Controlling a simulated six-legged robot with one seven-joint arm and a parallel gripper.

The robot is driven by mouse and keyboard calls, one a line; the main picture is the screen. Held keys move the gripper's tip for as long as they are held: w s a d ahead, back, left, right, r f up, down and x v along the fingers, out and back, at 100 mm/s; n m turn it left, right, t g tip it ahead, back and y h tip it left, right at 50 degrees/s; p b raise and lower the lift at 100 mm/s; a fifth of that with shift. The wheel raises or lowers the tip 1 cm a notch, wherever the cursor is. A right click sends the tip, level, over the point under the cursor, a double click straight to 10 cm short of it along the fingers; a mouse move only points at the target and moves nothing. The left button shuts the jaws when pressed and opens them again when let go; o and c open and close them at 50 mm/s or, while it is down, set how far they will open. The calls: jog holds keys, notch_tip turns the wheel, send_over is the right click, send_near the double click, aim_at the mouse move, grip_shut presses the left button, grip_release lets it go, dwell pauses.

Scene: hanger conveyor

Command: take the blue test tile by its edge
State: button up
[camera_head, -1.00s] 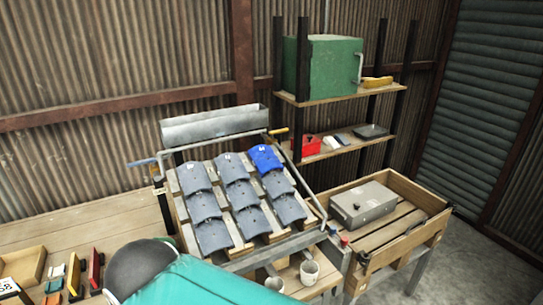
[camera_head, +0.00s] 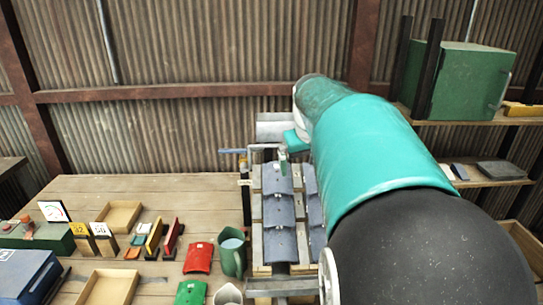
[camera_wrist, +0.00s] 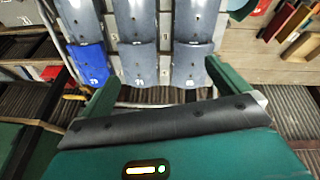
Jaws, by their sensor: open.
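The blue test tile (camera_wrist: 90,64) is at the left of the wrist view, at the end of a column of grey tiles on the sloped rack. A pale mark shows on it. In the head view my arm hides it. My gripper (camera_wrist: 163,70) is open and empty in the wrist view, with its green fingers wide apart. Grey end tiles (camera_wrist: 137,66) lie between the fingers in the picture. The blue tile is outside the left finger, apart from it. In the head view a small part of my gripper (camera_head: 284,160) shows above the left tile column (camera_head: 279,210).
A metal trough (camera_head: 275,128) stands behind the rack. A side rail with a blue handle (camera_head: 233,151) is at the rack's left. Left on the bench are a green mug (camera_head: 232,258), red tile (camera_head: 199,258) and wooden trays (camera_head: 119,216). A shelf with a green box (camera_head: 465,85) is at right.

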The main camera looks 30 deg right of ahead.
jog(key=s+d+m, duration=0.1)
jog(key=s+d, duration=0.1)
jog(key=d, duration=0.8)
jog(key=s+d+m, duration=0.1)
jog(key=s+d, duration=0.2)
jog(key=d, duration=0.6)
jog(key=shift+t, duration=0.3)
jog(key=x, duration=1.2)
jog(key=shift+w+f, duration=0.25)
jog(key=shift+f, duration=0.1)
jog(key=shift+c, duration=0.2)
jog(key=c, duration=1)
jog(key=shift+r, duration=0.1)
jog(key=shift+c, duration=0.2)
